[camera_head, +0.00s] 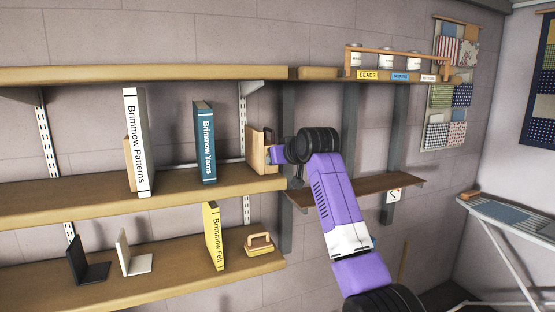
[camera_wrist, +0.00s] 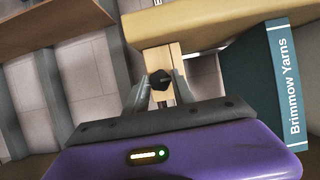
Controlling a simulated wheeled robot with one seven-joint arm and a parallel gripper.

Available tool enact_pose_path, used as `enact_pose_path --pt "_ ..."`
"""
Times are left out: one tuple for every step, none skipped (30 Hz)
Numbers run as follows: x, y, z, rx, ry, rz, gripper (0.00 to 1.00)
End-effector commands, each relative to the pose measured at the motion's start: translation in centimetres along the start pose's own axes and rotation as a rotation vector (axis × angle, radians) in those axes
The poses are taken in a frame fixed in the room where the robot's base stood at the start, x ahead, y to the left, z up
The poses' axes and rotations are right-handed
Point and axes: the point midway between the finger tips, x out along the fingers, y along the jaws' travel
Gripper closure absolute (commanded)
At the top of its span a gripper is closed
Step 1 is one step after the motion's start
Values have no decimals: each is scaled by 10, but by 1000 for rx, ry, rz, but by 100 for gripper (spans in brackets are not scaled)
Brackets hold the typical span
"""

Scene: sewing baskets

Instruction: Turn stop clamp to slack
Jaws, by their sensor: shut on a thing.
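The stop clamp (camera_head: 256,150) is a light wooden upright at the right end of the middle shelf (camera_head: 200,190). In the wrist view its wooden face (camera_wrist: 160,58) shows with a dark faceted knob (camera_wrist: 160,79) on it. My gripper (camera_wrist: 161,86) is shut on this knob, with one grey finger on each side. In the head view my purple arm reaches in from the lower right, and my wrist hides the knob and fingertips. A teal book, "Brimmow Yarns" (camera_head: 205,142), stands to the left of the clamp, apart from it; it also shows in the wrist view (camera_wrist: 285,85).
A white "Brimmow Patterns" book (camera_head: 137,140) stands further left. The lower shelf (camera_head: 170,285) holds a yellow book (camera_head: 214,237), bookends and a wooden handled block (camera_head: 259,243). A brown shelf (camera_head: 350,190) lies behind my arm. A labelled jar rack (camera_head: 397,75) is at upper right.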

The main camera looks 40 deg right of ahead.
Motion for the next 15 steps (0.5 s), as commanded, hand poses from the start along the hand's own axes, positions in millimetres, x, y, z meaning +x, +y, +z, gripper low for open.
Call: enact_pose_path --pt "1 0 3 -6 -6 2 100" --pt "1 0 3 -8 -6 3 100" --pt "1 0 3 -11 -6 4 100" --pt "1 0 3 -12 -6 4 100" --pt "1 0 3 -13 -6 5 100" --pt "1 0 3 -13 -6 5 100" --pt "1 0 3 -13 -6 5 100" --pt "1 0 3 -13 -6 5 100" --pt "1 0 3 -13 -7 5 100" --pt "1 0 3 -13 -6 5 100" --pt "1 0 3 -13 -7 5 100" --pt "1 0 3 -13 -7 5 100" --pt "1 0 3 -13 -7 5 100" --pt "1 0 3 -13 -7 5 100" --pt "1 0 3 -13 -6 5 62"
